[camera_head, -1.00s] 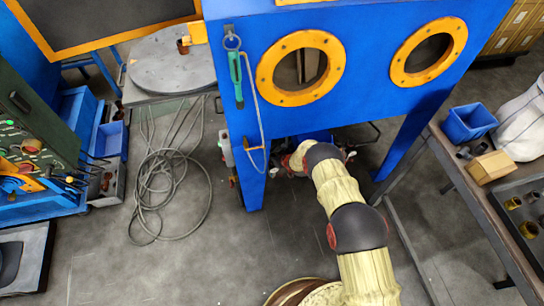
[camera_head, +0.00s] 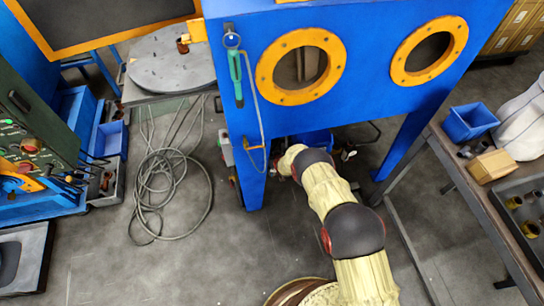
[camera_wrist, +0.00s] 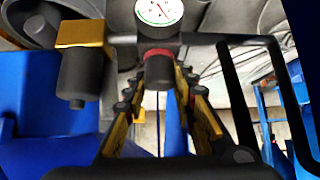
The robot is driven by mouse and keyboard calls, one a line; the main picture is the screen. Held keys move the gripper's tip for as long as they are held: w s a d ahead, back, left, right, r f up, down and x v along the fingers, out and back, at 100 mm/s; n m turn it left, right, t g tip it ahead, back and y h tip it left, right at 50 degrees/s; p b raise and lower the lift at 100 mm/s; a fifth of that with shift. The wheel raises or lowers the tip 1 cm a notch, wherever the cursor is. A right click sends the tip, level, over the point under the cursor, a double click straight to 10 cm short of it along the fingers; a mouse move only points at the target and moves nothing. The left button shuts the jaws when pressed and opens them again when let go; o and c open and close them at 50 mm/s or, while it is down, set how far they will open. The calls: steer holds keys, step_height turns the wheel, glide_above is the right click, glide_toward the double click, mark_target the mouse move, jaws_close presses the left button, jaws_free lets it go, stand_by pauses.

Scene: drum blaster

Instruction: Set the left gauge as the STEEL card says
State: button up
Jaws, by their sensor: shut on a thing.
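In the wrist view a round white gauge (camera_wrist: 158,12) with a dark needle and some red marking faces me at the top. The fine scale is too small to read. Below it is a dark knob with a red band (camera_wrist: 158,66). My gripper (camera_wrist: 159,84), with yellow-sided fingers, is shut on this knob, one finger on each side. The finger contact is partly hidden. In the head view my arm reaches under the blue cabinet, which hides my gripper and the gauge. I cannot make out a STEEL card in either view.
A black cylinder with a brass-coloured top (camera_wrist: 82,72) stands left of the knob, and a black bar frame (camera_wrist: 238,95) is close on the right. The blue cabinet (camera_head: 375,90) has two orange-ringed ports. A coiled cable (camera_head: 165,185) lies on the floor. A bench (camera_head: 480,215) stands at right.

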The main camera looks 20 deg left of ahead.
steer(key=o, duration=1.2)
steer(key=v, duration=1.2)
steer(key=shift+w, duration=0.1)
steer(key=shift+d, duration=0.1)
steer(key=shift+c, duration=0.2)
